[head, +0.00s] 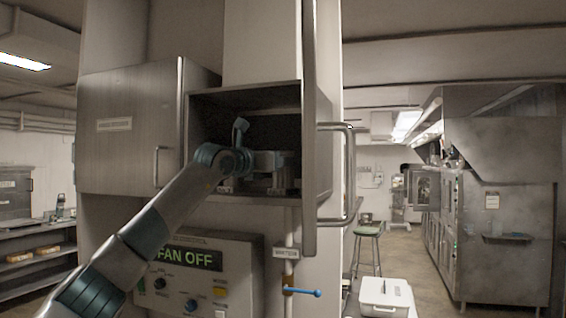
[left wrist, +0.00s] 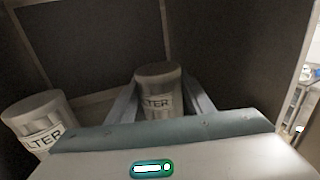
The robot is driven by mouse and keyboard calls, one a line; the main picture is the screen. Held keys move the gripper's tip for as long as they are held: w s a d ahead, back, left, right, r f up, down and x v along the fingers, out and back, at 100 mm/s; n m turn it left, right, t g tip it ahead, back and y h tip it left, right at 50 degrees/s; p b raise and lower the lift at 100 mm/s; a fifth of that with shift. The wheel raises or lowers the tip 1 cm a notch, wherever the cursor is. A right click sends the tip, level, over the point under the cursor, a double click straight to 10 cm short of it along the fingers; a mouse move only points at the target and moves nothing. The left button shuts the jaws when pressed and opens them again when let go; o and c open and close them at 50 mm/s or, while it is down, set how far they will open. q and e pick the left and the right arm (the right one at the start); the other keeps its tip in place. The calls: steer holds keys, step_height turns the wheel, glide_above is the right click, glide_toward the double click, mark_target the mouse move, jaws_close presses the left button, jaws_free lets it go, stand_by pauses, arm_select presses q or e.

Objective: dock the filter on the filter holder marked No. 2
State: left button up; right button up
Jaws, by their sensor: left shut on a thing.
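My left gripper (head: 280,168) reaches into the open cabinet (head: 245,97). In the left wrist view its two fingers (left wrist: 160,97) stand on either side of a grey cylinder labelled FILTER (left wrist: 158,72), and it is shut on it. The held filter looks upright; its lower end is hidden behind my gripper body. A second filter (left wrist: 38,118) with the same label stands to the left in the wrist view, apart from my fingers. I cannot make out the holders or a No. 2 mark. My right gripper is not in view.
The cabinet's open door (head: 309,130) with its long handle (head: 352,170) stands close right of my gripper. A closed cabinet (head: 125,135) is on the left. Below is a control panel reading FAN OFF (head: 200,275), with a blue-handled valve (head: 303,292) beside it.

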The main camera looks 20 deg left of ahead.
arm_select(q)
steer(key=o, duration=1.3)
steer(key=shift+f, duration=0.1)
steer(key=shift+o, duration=0.2)
steer(key=shift+s+a+b, duration=0.25)
steer(key=shift+s+b, duration=0.25)
steer(key=shift+b, duration=0.05)
steer(key=b+v, duration=0.6)
steer(key=v, duration=0.5)
